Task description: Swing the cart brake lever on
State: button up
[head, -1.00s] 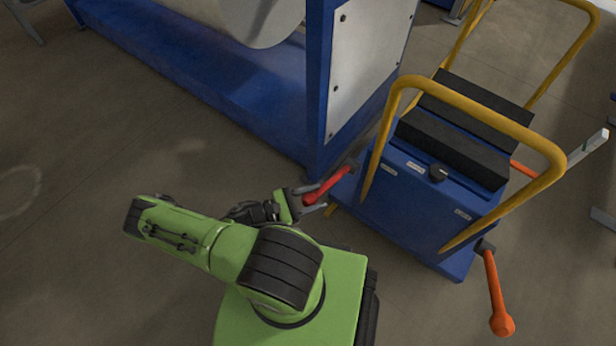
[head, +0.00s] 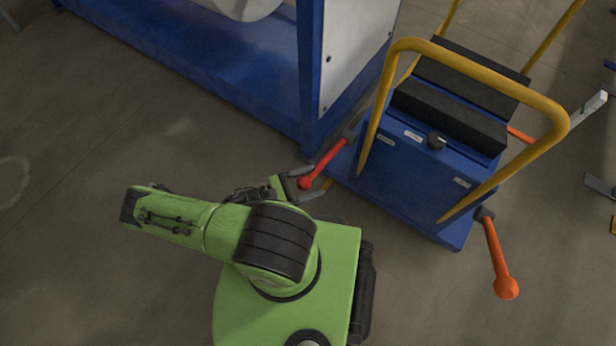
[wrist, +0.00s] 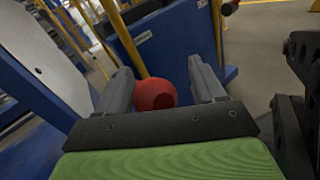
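The blue cart (head: 420,185) stands right of centre in the head view, with yellow rails. A red lever with a round knob (head: 306,183) sticks out from its left side, slanting down to the left. An orange lever (head: 498,262) hangs at its right side. The labels are too small to read, so I cannot tell which is the brake lever. My gripper (head: 296,186) is at the red knob. In the wrist view the red knob (wrist: 155,95) sits between the two spread fingers of my gripper (wrist: 165,90), with a gap visible on the right finger's side.
A blue machine frame (head: 312,75) with a grey panel stands close behind and left of the red lever. A yellow rail (head: 480,70) arches over the cart. The floor at left is clear.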

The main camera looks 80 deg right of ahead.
jog(key=shift+w+d, duration=0.1)
jog(key=shift+w, duration=0.25)
jog(key=v, duration=1.5)
jog(key=shift+b, duration=0.4)
